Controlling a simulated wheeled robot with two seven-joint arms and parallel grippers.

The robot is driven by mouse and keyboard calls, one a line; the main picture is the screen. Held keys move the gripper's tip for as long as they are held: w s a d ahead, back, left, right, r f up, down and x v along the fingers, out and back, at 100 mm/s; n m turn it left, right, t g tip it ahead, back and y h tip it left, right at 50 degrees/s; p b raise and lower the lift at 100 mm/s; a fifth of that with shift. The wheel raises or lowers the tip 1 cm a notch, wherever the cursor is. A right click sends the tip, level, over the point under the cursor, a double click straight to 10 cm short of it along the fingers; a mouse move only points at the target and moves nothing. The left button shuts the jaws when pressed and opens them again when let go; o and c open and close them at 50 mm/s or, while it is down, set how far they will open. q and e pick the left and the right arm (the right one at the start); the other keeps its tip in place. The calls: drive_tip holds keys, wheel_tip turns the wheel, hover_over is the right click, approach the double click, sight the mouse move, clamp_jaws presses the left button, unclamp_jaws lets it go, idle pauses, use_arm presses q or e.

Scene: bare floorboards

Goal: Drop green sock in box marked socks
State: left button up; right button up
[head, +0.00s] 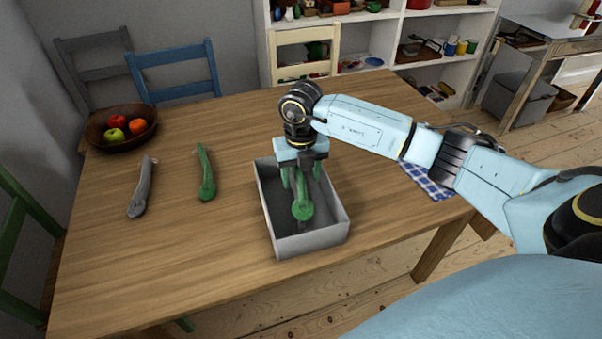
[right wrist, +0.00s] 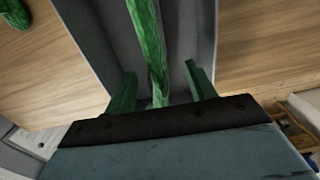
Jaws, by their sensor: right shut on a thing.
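An open grey box (head: 310,243) stands on the wooden table; no mark on it is legible. My right gripper (head: 301,180) points down into the box, shut on a green sock (head: 302,208). The sock's rounded end hangs inside the box walls; whether it touches the bottom, I cannot tell. In the right wrist view the held sock (right wrist: 148,35) runs between the green fingers (right wrist: 160,90), with the box walls around. A second green sock (head: 205,172) lies on the table left of the box. A grey sock (head: 141,187) lies further left. My left gripper is out of view.
A dark bowl (head: 92,134) with fruit stands at the table's far left. A blue checked cloth (head: 428,181) lies at the right edge, partly behind my right arm. Chairs stand behind and left of the table (head: 170,270). The table's front left is clear.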

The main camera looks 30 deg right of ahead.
drive_tip(key=o, duration=0.6)
drive_tip(key=shift+c, duration=0.2)
drive_tip(key=o, duration=0.5)
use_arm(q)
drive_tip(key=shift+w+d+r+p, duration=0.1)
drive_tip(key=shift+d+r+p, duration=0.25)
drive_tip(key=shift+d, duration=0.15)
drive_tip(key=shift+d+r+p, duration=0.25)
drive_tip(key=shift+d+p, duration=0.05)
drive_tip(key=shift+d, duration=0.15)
use_arm(e)
wheel_tip(320, 180, up, 13)
drive_tip(key=shift+r, duration=0.2)
